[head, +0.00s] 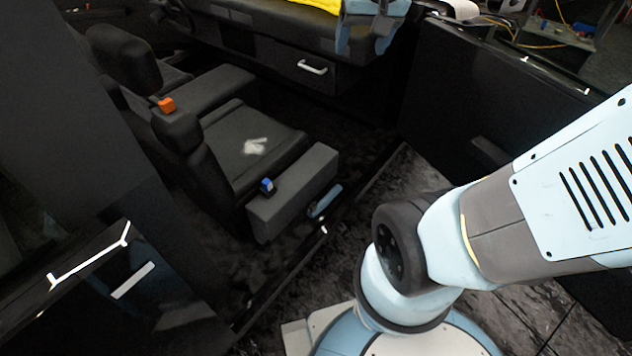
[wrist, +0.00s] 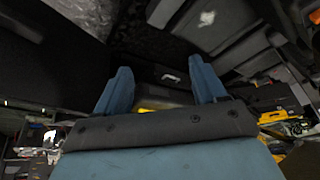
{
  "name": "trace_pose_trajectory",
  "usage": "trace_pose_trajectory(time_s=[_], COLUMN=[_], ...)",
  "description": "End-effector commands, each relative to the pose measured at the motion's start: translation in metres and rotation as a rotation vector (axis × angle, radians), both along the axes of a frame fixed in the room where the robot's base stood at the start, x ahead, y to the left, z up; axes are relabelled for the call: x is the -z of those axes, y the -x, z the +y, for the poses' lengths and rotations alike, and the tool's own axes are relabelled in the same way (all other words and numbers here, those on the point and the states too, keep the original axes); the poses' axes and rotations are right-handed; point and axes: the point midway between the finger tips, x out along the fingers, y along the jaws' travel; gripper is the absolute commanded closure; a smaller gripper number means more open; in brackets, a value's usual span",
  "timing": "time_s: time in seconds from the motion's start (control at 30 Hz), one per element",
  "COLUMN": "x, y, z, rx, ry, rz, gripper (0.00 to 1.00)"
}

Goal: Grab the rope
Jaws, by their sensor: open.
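I cannot make out a clear rope in either view. A thin yellow cord-like line (head: 540,45) runs by the equipment at the top right of the head view; I cannot tell whether it is the rope. My gripper (head: 364,38) is at the top of the head view, in front of the dashboard, its blue fingers apart. In the wrist view my gripper (wrist: 163,86) is open, with nothing visibly held between its fingers. A bright yellow item (head: 318,4) lies on the dashboard just left of the gripper, partly cut off by the frame's edge.
A dark seat (head: 275,165) with a white patch stands left of my arm. A blue buckle (head: 267,186) and an orange buckle (head: 167,105) are by the seats. A white handle (head: 313,67) is on the dashboard drawer. An open dark door (head: 500,75) stands at right.

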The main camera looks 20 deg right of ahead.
Motion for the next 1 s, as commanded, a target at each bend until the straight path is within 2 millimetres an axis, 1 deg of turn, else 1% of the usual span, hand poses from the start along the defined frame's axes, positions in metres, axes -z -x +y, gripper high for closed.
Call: trace_pose_trajectory(time_s=[0.03,0.1,0.27,0.47,0.6,0.77,0.97,1.0], x=[0.008,0.019,0.047,0.09,0.126,0.172,0.236,0.25], y=[-0.013,-0.031,-0.069,-0.114,-0.141,-0.169,-0.196,-0.201], z=[-0.001,-0.001,-0.003,-0.004,-0.005,-0.007,-0.008,-0.008], rx=[0.019,0.049,0.114,0.197,0.255,0.32,0.404,0.421], ry=[-0.007,-0.017,-0.038,-0.064,-0.08,-0.097,-0.116,-0.12], rz=[0.016,0.032,0.064,0.106,0.134,0.168,0.208,0.216], gripper=[0.3,0.3,0.3,0.3,0.3,0.3,0.3,0.3])
